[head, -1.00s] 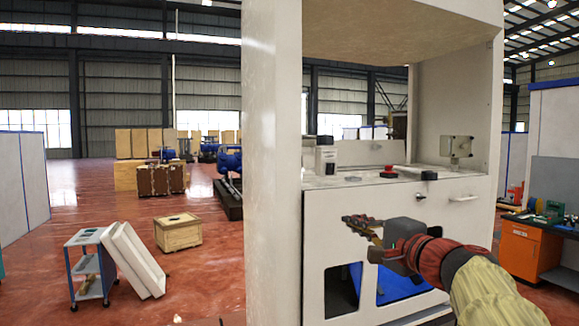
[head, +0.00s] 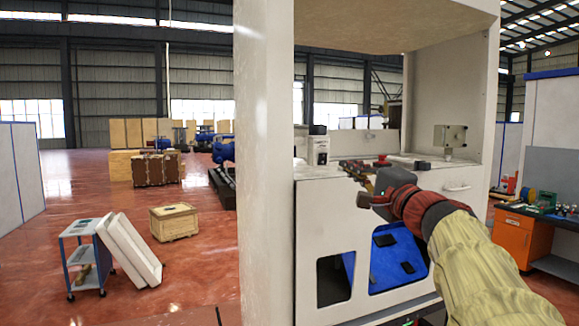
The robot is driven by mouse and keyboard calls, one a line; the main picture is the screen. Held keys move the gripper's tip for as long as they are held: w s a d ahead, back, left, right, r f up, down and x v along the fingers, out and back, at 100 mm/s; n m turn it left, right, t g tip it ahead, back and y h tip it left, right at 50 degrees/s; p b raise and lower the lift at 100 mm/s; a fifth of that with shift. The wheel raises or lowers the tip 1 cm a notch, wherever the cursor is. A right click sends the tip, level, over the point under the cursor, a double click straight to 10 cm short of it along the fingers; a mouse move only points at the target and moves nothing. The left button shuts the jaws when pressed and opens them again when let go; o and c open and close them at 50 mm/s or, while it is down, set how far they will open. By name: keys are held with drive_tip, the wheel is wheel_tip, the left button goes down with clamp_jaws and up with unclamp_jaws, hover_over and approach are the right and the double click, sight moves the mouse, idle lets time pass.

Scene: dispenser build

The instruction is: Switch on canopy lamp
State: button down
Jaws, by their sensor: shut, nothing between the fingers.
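The white dispenser cabinet (head: 264,160) has a canopy (head: 390,28) across its top. I cannot make out a lamp under the canopy. A small grey box (head: 450,136) is fixed to the inner right wall, and I cannot tell whether it is a switch. My gripper (head: 346,165) is shut and empty. In the picture it overlaps the front edge of the counter (head: 425,160), with its fingers pointing left. My gripper and forearm hide part of the counter and front panel.
A small dark-topped device (head: 318,146) stands at the counter's left. A handle (head: 457,188) is on the front panel. An orange workbench (head: 520,240) stands at the right. A cart (head: 84,262) with leaning white panels and a wooden crate (head: 174,221) stand on the open floor at left.

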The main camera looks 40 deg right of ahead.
drive_tip(key=p, duration=0.3)
approach(321, 151)
drive_tip(key=x, duration=0.5)
drive_tip(key=shift+w+d+r, duration=0.1)
drive_tip(key=shift+w+d, duration=0.05)
drive_tip(key=shift+w, duration=0.05)
drive_tip(key=shift+r, duration=0.1)
drive_tip(key=shift+w+r+g+p, duration=0.25)
drive_tip(key=shift+r+g+p, duration=0.1)
drive_tip(key=shift+p, duration=0.85)
drive_tip(key=shift+w+d+r+p, duration=0.1)
drive_tip(key=shift+p, duration=0.45)
drive_tip(key=shift+f, duration=0.35)
